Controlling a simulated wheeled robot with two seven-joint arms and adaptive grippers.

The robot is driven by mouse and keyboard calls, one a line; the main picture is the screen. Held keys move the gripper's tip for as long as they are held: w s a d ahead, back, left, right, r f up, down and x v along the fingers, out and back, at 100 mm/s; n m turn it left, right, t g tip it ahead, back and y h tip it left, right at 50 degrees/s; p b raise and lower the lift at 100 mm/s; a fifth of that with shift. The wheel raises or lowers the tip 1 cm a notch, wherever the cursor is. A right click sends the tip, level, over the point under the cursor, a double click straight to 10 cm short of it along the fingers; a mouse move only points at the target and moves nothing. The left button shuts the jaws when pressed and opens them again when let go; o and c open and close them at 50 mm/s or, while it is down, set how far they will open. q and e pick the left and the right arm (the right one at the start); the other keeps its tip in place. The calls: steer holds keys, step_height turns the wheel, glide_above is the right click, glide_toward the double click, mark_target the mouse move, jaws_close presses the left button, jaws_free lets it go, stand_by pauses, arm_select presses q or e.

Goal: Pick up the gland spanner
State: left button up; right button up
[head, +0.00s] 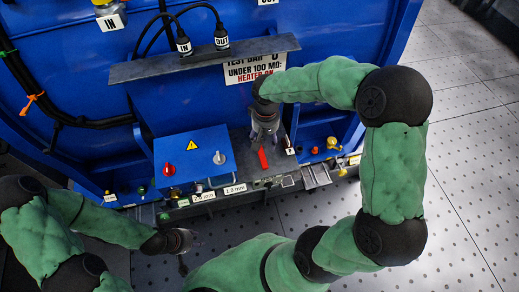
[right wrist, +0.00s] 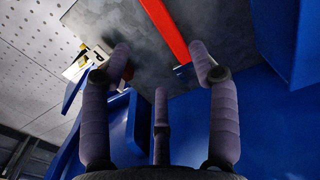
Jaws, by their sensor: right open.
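A flat red bar (head: 262,158), which may be the gland spanner, lies on the grey metal ledge (head: 247,160) in the head view. In the right wrist view the red bar (right wrist: 166,30) runs along the grey surface, beyond the fingers. My right gripper (head: 264,138) points down just above and behind the bar. Its fingers (right wrist: 160,62) are spread, with nothing between them. My left gripper (head: 186,243) is low at the left, over the floor and away from the ledge; its fingers are too small to read.
A blue box (head: 194,158) with red and grey knobs stands left of the bar. Metal clips (head: 316,176) and yellow fittings (head: 332,143) sit to the right. A grey shelf (head: 205,59) with hanging cables juts out above. The perforated floor (head: 450,200) is clear.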

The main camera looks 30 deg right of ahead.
mark_target(263, 152)
step_height(263, 152, down, 2)
steer(key=shift+w+f, duration=0.1)
steer(key=shift+w, duration=0.05)
steer(key=shift+a+f+b, duration=0.15)
steer(key=shift+f+b, duration=0.3)
steer(key=shift+f, duration=0.05)
steer(key=f+b, duration=0.1)
steer(key=f, duration=0.3)
steer(key=shift+a+b, duration=0.2)
steer(key=shift+b, duration=0.2)
jaws_close()
